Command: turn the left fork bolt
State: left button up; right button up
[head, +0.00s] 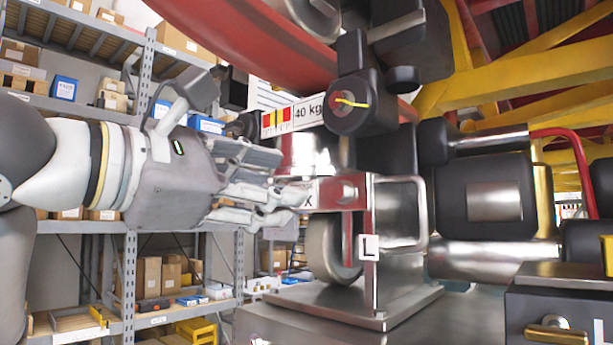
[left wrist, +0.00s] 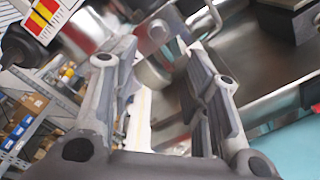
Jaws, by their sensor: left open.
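The left fork bolt (head: 347,192) is a round metal head on the red fork plate, above a plate marked L (head: 369,247). It also shows in the left wrist view (left wrist: 157,32), ahead of and between the fingertips. My left gripper (head: 292,203) comes in from the left with its fingers pointing at the bolt. It is open, and I see nothing held between its fingers (left wrist: 160,58). The fingertips appear a little short of the bolt; I see no clear contact. A grey wheel (head: 322,245) sits in the fork below. My right gripper is not in view.
A metal bar frame (head: 421,215) stands right of the fork on a metal base plate (head: 400,308). A black round part with a yellow mark (head: 352,106) and a 40 kg sign (head: 307,110) are above. A dark box with a brass handle (head: 553,332) is at lower right.

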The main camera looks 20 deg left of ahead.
aim_at(337, 190)
pick_arm(q)
jog(key=w+d+n+p, duration=0.1)
jog(key=w+n+p, duration=0.2)
jog(key=w+d+n+p, duration=0.1)
jog(key=w+n+p, duration=0.2)
jog(key=p, duration=0.1)
jog(key=w+d+n+p, duration=0.1)
jog(key=w+n+p, duration=0.2)
jog(key=w, duration=0.1)
jog(key=shift+d+r+n+p, duration=0.3)
jog(key=shift+r+n+p, duration=0.05)
jog(key=shift+n+p, duration=0.05)
jog(key=shift+w+d+f, duration=0.15)
jog(key=shift+w, duration=0.35)
